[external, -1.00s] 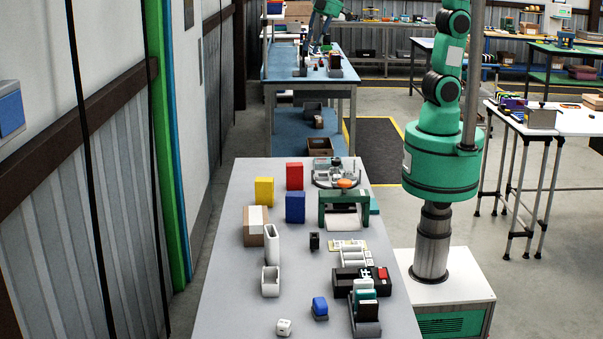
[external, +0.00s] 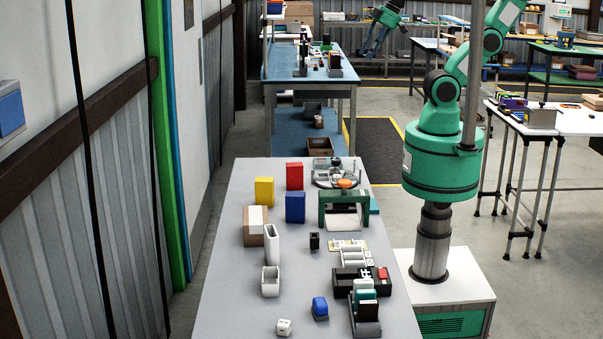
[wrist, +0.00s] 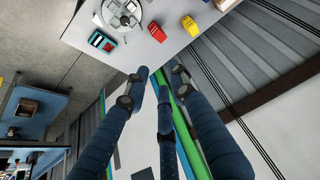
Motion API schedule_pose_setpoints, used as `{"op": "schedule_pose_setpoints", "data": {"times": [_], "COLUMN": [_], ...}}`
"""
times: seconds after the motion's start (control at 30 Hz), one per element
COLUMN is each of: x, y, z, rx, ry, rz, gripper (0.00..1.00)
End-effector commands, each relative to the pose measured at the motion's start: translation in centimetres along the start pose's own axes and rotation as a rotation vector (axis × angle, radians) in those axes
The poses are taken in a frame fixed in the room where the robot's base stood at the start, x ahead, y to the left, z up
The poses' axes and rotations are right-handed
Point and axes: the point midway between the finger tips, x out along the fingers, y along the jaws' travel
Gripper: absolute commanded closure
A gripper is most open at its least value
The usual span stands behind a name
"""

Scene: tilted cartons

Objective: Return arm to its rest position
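My gripper (external: 377,35) is high in the air in the external view, beyond the grey table's far end and above floor level. Its dark blue fingers point down and to the left. In the wrist view my gripper (wrist: 157,75) shows separate fingers with gaps between them and nothing held. My green arm (external: 450,90) rises from its round base beside the table and reaches away toward the back, to the left.
The grey table (external: 225,290) carries a red box (external: 294,176), a yellow box (external: 264,191), a blue box (external: 295,208), a cardboard carton (external: 254,237) and a green frame (external: 328,208). A blue workbench (external: 280,75) stands behind. A corrugated wall (external: 70,240) bounds the left.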

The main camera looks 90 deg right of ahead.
Motion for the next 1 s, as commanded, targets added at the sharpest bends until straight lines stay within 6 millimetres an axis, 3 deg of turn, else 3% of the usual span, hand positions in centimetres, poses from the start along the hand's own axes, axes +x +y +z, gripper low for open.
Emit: {"op": "schedule_pose_setpoints", "data": {"times": [0.17,0.57,1.0], "x": [0.0,0.2,3.5], "y": [0.4,0.4,0.3], "z": [1.2,1.3,3.0], "rx": [0.023,0.023,0.023], "ry": [0.006,0.006,0.006], "rz": [0.007,0.007,0.007], "gripper": [0.76,0.76,0.76]}}
